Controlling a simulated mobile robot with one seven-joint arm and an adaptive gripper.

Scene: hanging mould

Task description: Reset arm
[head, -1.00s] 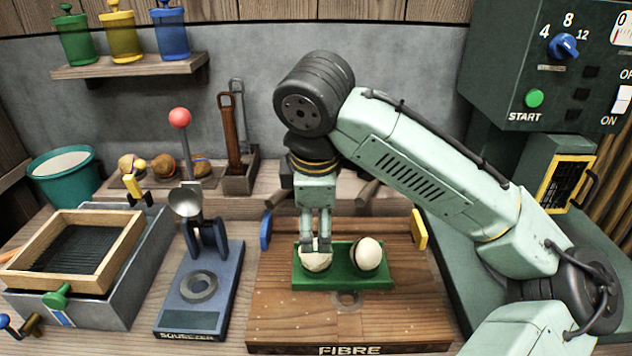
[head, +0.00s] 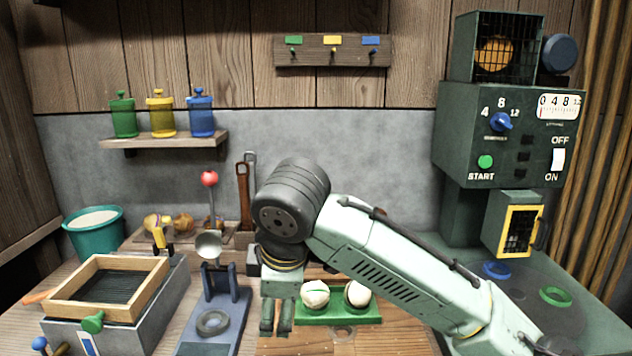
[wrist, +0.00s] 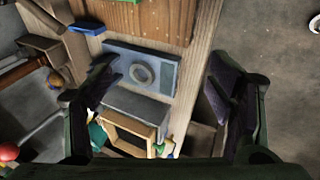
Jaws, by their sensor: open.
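My gripper (head: 276,318) hangs pointing down in the head view, left of the green tray (head: 352,320) and right of the blue squeezer stand (head: 228,324). Two whitish rounded pieces sit in the tray, a left one (head: 315,294) and a right one (head: 357,294). In the wrist view my gripper (wrist: 160,90) has its two dark fingers wide apart with nothing between them. Beyond the fingers the squeezer stand's base (wrist: 158,88) shows with its grey ring.
A wooden-framed screen box (head: 110,318) stands at left. The green control cabinet (head: 515,135) stands at right. Blue (head: 497,269) and green (head: 556,296) rings lie below it.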

